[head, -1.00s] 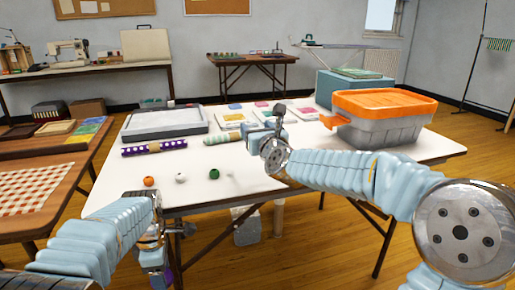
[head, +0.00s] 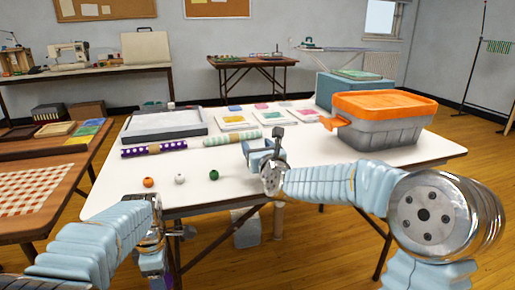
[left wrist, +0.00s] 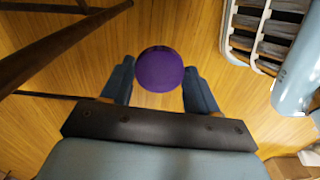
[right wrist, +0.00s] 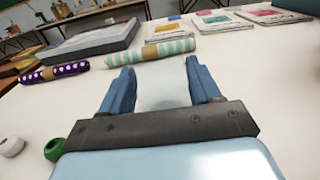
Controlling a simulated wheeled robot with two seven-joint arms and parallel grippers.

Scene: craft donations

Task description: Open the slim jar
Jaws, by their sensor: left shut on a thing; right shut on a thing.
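My left gripper (head: 155,268) hangs low in front of the table's near edge. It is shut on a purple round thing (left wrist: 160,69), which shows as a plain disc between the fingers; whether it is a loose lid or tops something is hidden. My right gripper (head: 260,152) is over the front middle of the table. It is shut on a pale, see-through body (right wrist: 162,82), which looks like the slim jar. No purple shows on it. Its lower part is hidden by the gripper, and I cannot tell whether it touches the table.
Behind are a purple dotted roll (head: 154,149), a striped roll (head: 231,139) and a grey tray (head: 165,134). A grey bin with an orange lid (head: 380,132) stands right.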

